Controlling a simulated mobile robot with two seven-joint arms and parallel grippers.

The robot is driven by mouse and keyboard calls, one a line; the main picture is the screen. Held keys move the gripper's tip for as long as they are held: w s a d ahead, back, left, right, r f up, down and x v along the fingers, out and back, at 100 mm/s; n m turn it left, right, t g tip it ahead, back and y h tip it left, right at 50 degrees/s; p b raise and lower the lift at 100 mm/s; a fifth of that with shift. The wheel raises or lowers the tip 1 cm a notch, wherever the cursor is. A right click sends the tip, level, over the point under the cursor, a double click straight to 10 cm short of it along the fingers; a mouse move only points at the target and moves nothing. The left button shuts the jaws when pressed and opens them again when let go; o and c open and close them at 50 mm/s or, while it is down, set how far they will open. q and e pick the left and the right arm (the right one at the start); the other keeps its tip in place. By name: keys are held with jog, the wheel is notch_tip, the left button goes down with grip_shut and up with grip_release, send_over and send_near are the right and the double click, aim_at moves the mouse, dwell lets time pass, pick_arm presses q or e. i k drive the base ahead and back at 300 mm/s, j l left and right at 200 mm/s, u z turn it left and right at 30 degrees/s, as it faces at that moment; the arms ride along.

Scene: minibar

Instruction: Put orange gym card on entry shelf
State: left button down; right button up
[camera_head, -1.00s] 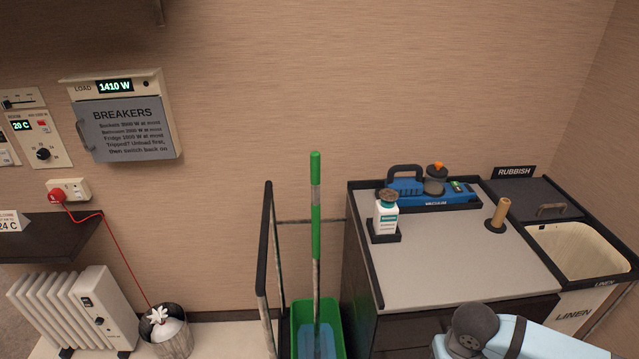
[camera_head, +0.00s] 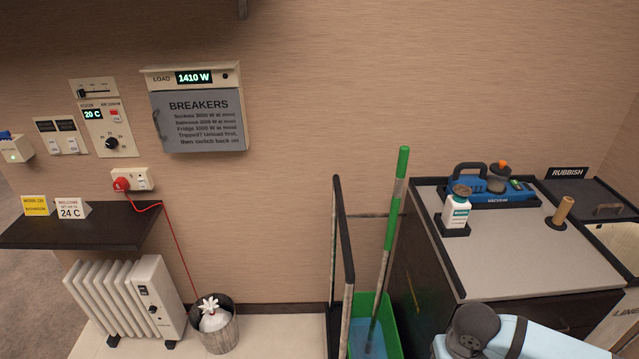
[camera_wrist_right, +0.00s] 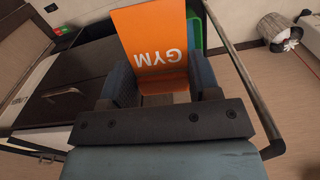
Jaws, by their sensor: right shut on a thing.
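The orange gym card (camera_wrist_right: 158,38) shows in the right wrist view, its white letters upside down. My right gripper (camera_wrist_right: 165,88) is shut on the card, which stands out beyond the fingers. In the head view only part of my right arm shows at the bottom right; the card and the gripper are out of that view. A dark wall shelf (camera_head: 85,232) is at the left of the head view, with a yellow sign and a white 24 C sign standing on its back part. Its front part is bare. My left gripper is not in view.
A white radiator (camera_head: 125,290) stands below the shelf, beside a bin (camera_head: 217,335). A red cord hangs from the wall socket (camera_head: 140,180). A cart frame (camera_head: 343,250) with a green bucket (camera_head: 388,345) and mop stands left of the cart top (camera_head: 520,255).

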aim_at(106, 226)
jog(key=j, duration=0.45)
jog(key=i+j+u, duration=0.1)
jog(key=j, duration=0.35)
jog(key=i+j, duration=0.15)
jog(key=j, duration=0.35)
jog(key=i+j+u, duration=0.15)
jog(key=j, duration=0.35)
jog(key=i+j, duration=0.2)
jog(key=j, duration=0.25)
jog(key=i+j+u, duration=0.1)
jog(key=j, duration=0.4)
jog(key=i+j+u, duration=0.1)
jog(key=i+j, duration=0.2)
jog(key=j, duration=0.15)
jog(key=i+j, duration=0.2)
jog(key=j, duration=0.2)
jog(key=i+j+u, duration=0.1)
jog(key=i+j, duration=0.15)
jog(key=j, duration=0.2)
jog(key=i+j, duration=0.25)
jog(key=j, duration=0.2)
jog(key=k+u, duration=0.05)
